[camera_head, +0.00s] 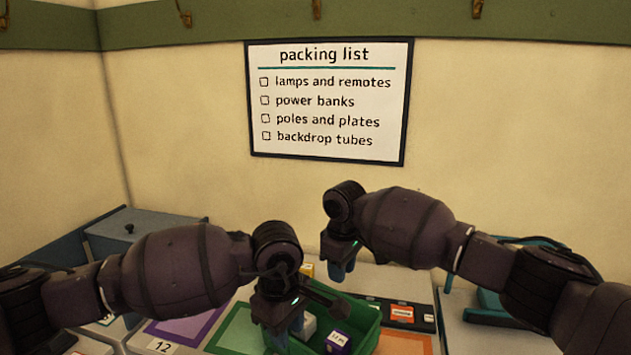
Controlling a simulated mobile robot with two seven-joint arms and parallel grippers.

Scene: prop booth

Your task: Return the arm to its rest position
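My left gripper (284,334) points down over the left part of a green tray (366,338) on the table. Its arm comes in from the left. Blue-grey fingers show, but the gap between them is not clear. My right gripper (341,271) points down behind the tray, further back and to the right of the left one. Its arm comes in from the right. Its fingers show close together, and nothing is clearly seen between them. Which arm the task means cannot be told from the picture.
In the tray are a purple box (338,341) with a white label and a pale object (308,326) beside the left gripper. A packing list (330,100) hangs on the wall.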

